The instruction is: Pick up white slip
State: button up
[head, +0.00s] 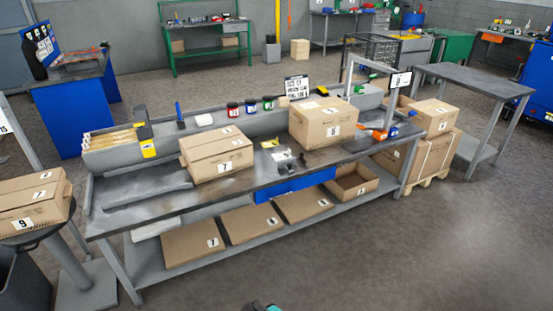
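I cannot single out the white slip for certain. A pale yellowish piece (270,143) lies on the worktop between the two cartons. A white sheet-like piece (153,229) lies on the lower shelf at the left. A dark and teal part shows at the bottom edge and may belong to my arm. The fingers of my gripper are not visible.
Cartons marked 7 (215,152) and 5 (322,122) stand on the bench. Flat cartons (192,245) and an open box (352,182) fill the lower shelf. A carton marked 9 (35,202) sits on a stand at left. The floor (420,250) in front is clear.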

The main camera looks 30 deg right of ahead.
aim_at(285, 154)
jog(key=z, duration=0.05)
jog(key=i, duration=0.95)
jog(key=u, duration=0.15)
jog(key=k, duration=0.9)
jog(key=z, duration=0.15)
jog(key=i, duration=0.5)
